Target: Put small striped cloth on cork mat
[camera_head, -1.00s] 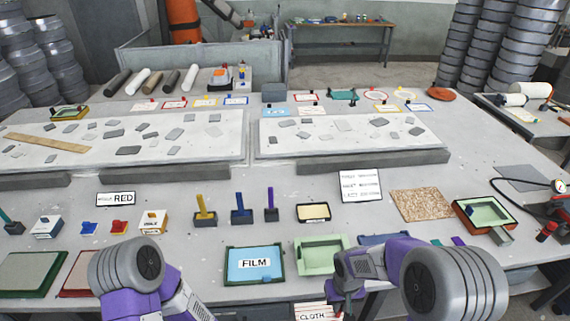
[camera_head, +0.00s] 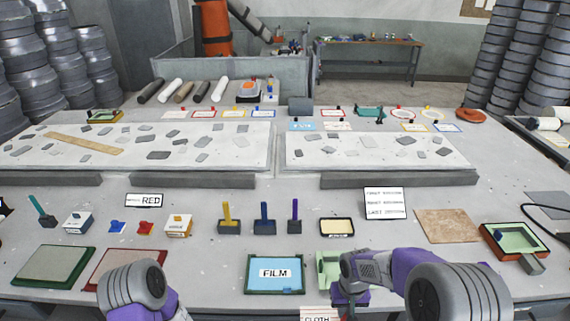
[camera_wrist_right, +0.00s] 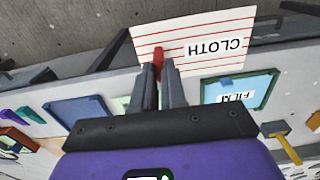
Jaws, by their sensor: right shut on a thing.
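The small striped cloth (camera_wrist_right: 222,28), white with red stripes and the word CLOTH, is held by its red tab in the right wrist view. My right gripper (camera_wrist_right: 159,72) is shut on that tab, and the cloth hangs out past the fingertips. In the head view the cloth (camera_head: 318,314) shows only in part at the bottom edge, in front of the table. My right gripper (camera_head: 347,298) is near the table's front edge there, left of the cork mat. The cork mat (camera_head: 447,226) lies flat and bare on the right of the table. My left arm shows at the lower left, its gripper out of view.
A green tray (camera_head: 328,268) sits just behind my right gripper, partly hidden by it. The blue FILM frame (camera_head: 247,275) is to its left. A white text card (camera_head: 384,203) lies left of the mat. A red-rimmed green tray (camera_head: 513,241) stands right of it.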

